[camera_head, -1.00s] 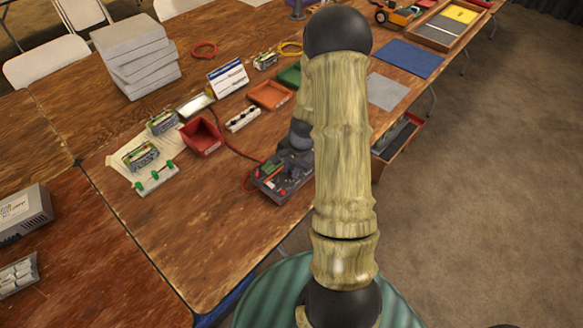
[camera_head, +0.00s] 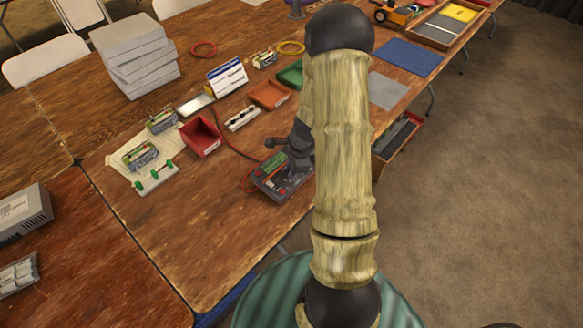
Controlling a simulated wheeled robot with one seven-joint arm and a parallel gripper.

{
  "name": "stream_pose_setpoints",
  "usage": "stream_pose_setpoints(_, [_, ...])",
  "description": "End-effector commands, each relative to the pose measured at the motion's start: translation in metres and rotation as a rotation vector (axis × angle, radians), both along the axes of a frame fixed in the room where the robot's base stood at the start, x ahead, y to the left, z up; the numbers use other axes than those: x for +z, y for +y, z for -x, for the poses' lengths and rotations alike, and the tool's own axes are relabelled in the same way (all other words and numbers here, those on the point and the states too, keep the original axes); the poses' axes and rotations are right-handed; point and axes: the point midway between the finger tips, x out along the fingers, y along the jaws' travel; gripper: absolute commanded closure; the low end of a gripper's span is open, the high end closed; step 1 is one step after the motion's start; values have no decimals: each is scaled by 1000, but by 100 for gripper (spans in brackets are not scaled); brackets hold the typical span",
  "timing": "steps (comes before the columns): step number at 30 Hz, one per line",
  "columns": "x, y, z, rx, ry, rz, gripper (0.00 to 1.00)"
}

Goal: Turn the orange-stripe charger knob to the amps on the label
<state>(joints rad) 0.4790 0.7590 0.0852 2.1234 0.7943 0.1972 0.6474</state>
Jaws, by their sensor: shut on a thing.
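A dark charger (camera_head: 268,190) with a green part on top sits near the table's front edge, left of my arm.
A red bin (camera_head: 203,137), a white strip with dark knobs (camera_head: 242,118), an orange tray (camera_head: 270,95) and a white-and-blue card (camera_head: 227,77) stand behind the charger. Battery packs (camera_head: 141,155) lie to the left. A red cable runs to the charger. The wooden table (camera_head: 190,220) is clear at front left.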

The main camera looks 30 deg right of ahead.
Motion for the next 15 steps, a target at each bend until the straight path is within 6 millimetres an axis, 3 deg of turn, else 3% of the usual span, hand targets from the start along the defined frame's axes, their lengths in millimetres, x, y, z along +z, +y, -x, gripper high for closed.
stream_pose_setpoints(14, [0,0,0,-17,0,-3,100])
stream_pose_setpoints(15, [0,0,0,-17,0,-3,73])
